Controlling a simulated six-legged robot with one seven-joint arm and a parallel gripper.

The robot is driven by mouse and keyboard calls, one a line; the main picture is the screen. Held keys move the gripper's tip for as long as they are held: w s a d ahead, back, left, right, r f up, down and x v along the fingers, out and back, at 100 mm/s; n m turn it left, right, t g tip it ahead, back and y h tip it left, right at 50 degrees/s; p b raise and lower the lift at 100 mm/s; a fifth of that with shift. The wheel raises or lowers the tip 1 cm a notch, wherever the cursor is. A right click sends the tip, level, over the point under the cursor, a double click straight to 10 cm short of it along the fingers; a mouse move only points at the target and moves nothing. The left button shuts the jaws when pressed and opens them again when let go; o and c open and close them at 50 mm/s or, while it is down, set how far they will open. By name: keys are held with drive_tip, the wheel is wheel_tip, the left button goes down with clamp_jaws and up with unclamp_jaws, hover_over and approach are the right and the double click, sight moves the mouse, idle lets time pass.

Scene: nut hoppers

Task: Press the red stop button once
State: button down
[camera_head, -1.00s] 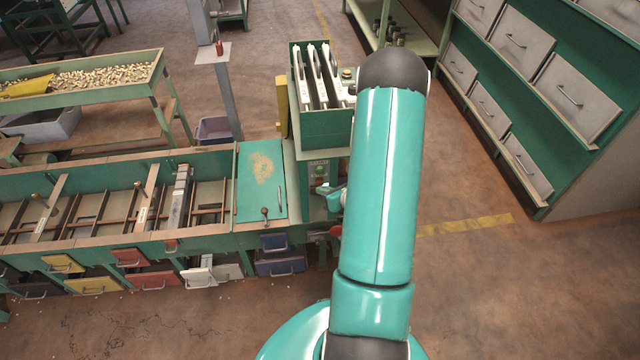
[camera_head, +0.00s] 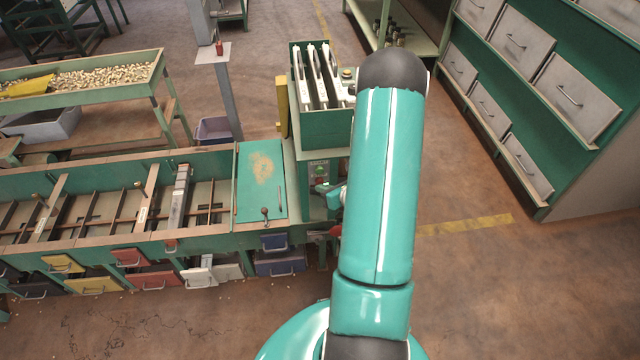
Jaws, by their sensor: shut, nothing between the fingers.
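A small grey control panel (camera_head: 314,167) is set in the green machine front below the bin of upright white-edged plates. A green round button shows on it. A small reddish spot (camera_head: 319,180) sits just below the green one and may be the red stop button, but it is too small to be sure. My gripper (camera_head: 324,189) is shut and empty, with its teal tip right in front of the lower part of the panel. Whether it touches the panel cannot be told. My arm hides the panel's right side and most of the wrist.
The green plate bin (camera_head: 323,128) stands above the panel. A long green sorting trough (camera_head: 110,240) with coloured drawers runs to the left. A grey post (camera_head: 225,90) carries a small red object. A drawer cabinet (camera_head: 560,110) stands at right. Floor is clear at lower right.

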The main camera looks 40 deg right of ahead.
drive_tip(key=shift+w+d, duration=0.1)
drive_tip(key=shift+w, duration=0.05)
idle(0.5)
drive_tip(key=shift+s+a, duration=0.5)
drive_tip(key=shift+s, duration=0.25)
drive_tip(key=s+a, duration=0.2)
drive_tip(key=s, duration=0.2)
drive_tip(key=shift+s+a, duration=0.1)
drive_tip(key=shift+a, duration=0.3)
idle(0.6)
